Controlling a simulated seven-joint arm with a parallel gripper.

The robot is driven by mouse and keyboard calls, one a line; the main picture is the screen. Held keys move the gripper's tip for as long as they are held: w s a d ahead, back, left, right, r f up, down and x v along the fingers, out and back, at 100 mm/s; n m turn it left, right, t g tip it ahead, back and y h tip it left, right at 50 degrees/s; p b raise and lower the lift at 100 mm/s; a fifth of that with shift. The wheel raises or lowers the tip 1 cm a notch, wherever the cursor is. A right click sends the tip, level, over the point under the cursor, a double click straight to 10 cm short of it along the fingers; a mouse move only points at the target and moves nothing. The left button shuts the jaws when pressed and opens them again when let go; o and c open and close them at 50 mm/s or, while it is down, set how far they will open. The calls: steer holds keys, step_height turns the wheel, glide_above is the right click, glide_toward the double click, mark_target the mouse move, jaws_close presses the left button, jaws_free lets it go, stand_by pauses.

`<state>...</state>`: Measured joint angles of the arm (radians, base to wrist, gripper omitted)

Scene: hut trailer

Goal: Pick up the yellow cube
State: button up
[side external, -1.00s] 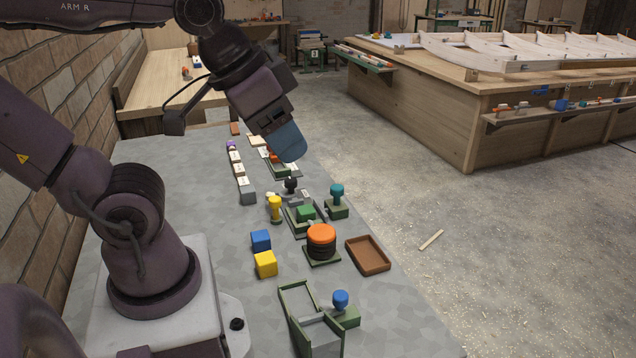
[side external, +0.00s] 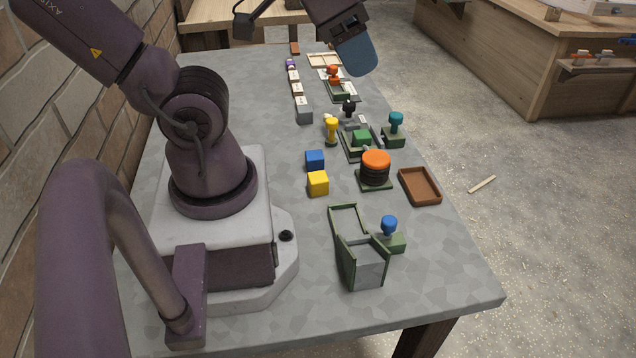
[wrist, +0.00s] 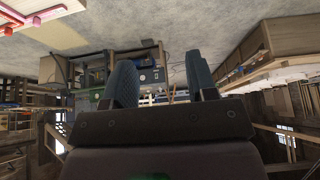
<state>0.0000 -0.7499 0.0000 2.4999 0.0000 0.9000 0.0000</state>
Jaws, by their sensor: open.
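The yellow cube (side external: 318,183) sits on the grey table, close in front of the blue cube (side external: 315,160) in the side external view. My gripper (side external: 360,58) is high up and well beyond the yellow cube, towards the far end of the table, with clear air between them. In the wrist view my gripper (wrist: 162,80) has its two blue-grey fingers spread with nothing between them. That view looks out over the room, and the yellow cube does not show in it.
A stack of dark discs with an orange top (side external: 375,165) stands right of the yellow cube. Nearby are a yellow knob piece (side external: 331,131), a brown tray (side external: 437,188) and a green-walled bin (side external: 349,262). Bare table lies in front of the cube.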

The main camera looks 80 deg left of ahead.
steer(key=shift+o, duration=0.3)
steer(key=o, duration=0.3)
